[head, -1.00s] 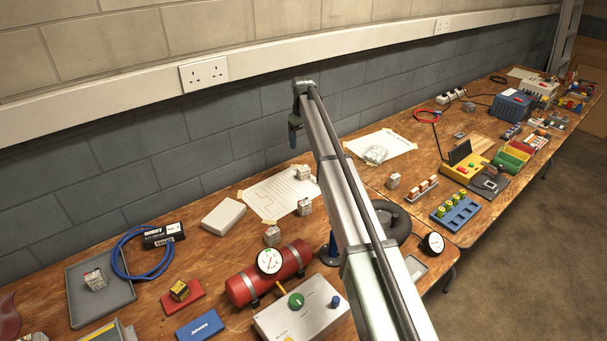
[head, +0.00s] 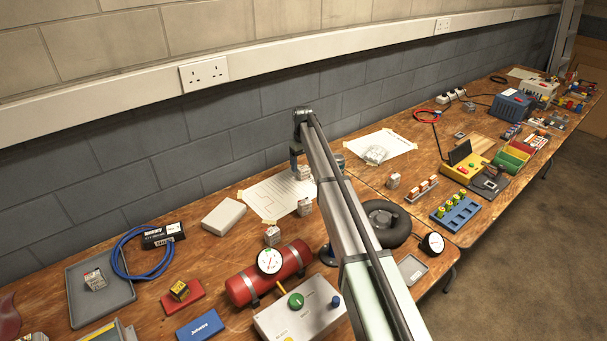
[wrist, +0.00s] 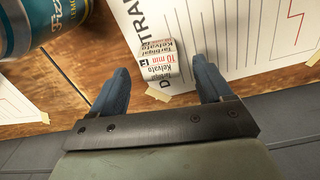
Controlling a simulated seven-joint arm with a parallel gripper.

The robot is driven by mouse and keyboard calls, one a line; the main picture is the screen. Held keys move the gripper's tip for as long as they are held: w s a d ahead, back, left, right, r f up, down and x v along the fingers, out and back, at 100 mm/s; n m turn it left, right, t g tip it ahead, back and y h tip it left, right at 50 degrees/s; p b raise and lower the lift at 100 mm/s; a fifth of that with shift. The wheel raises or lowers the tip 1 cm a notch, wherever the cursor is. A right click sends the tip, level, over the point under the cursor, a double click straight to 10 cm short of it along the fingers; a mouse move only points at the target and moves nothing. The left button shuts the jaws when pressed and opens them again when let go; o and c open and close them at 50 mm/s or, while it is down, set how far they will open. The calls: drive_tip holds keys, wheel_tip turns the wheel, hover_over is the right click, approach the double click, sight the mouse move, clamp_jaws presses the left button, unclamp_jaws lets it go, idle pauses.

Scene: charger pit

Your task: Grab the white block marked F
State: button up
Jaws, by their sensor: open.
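In the wrist view a small white block (wrist: 160,68) with black and red print lies just beyond and between my fingertips. I cannot make out a letter F on it. My gripper (wrist: 163,80) is open and empty, its two blue-grey fingers apart. In the head view my gripper (head: 294,168) hangs from the arm's end over the printed sheet, close to a white block (head: 304,173). Other white blocks stand at the sheet's near edge (head: 304,207), on the wood (head: 272,236), right of my arm (head: 393,181) and in the grey tray (head: 95,280). Their marks are too small to read.
A teal can (wrist: 42,22) stands close to my gripper, upper left in the wrist view. The printed sheet (head: 268,197) lies flat. A red cylinder with a gauge (head: 268,275) and a white box (head: 224,216) are nearby. The wall (head: 225,140) rises behind the bench.

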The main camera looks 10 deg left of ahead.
sight(303, 168)
drive_tip(key=shift+f, duration=1.6)
drive_tip(key=shift+c, duration=0.3)
drive_tip(key=c, duration=1)
